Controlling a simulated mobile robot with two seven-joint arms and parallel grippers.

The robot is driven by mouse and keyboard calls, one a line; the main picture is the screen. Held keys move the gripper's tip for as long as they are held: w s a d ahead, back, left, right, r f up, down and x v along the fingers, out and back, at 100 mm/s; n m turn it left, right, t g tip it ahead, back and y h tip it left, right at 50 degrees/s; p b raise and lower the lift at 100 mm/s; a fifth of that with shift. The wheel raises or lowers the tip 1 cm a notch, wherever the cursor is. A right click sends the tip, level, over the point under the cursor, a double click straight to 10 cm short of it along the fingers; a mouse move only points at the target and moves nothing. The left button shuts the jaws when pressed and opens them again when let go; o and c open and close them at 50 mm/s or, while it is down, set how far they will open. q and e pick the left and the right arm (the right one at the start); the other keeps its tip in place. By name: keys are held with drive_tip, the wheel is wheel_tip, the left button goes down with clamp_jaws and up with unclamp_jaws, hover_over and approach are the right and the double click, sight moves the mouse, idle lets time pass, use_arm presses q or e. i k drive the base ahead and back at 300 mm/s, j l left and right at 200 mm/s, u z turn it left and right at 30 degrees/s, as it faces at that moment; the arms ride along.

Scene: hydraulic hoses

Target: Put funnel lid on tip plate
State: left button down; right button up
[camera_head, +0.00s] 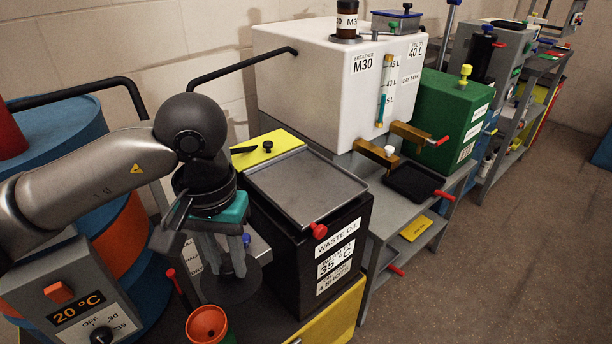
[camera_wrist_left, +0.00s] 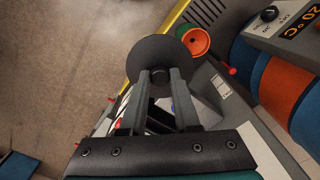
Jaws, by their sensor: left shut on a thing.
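My left gripper (camera_head: 228,262) points down and is shut on the knob of a dark round disc, which I take to be the funnel lid (camera_head: 246,280). In the left wrist view the funnel lid (camera_wrist_left: 152,48) sits flat across the fingertips (camera_wrist_left: 161,74). The orange funnel (camera_head: 207,325) stands below and beside the lid, with its mouth open; it also shows in the left wrist view (camera_wrist_left: 195,41). A flat grey plate with a raised rim, probably the tip plate (camera_head: 305,185), lies on top of the black waste oil box, right of my gripper. My right gripper is not in view.
The black waste oil box (camera_head: 330,262) has a red knob (camera_head: 319,231) at its front corner. A yellow panel (camera_head: 268,147) with a black knob is behind the plate. A white tank (camera_head: 310,85) and black drip tray (camera_head: 412,183) stand farther right. A grey heater box (camera_head: 75,290) is at left.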

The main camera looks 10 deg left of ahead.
sight(302, 182)
drive_tip(key=i+l+u, duration=0.1)
drive_tip(key=l, duration=0.2)
drive_tip(key=i+l+u, duration=0.25)
drive_tip(key=l, duration=0.4)
drive_tip(key=i+l+u, duration=0.15)
drive_tip(key=i+l, duration=0.1)
drive_tip(key=l, duration=0.1)
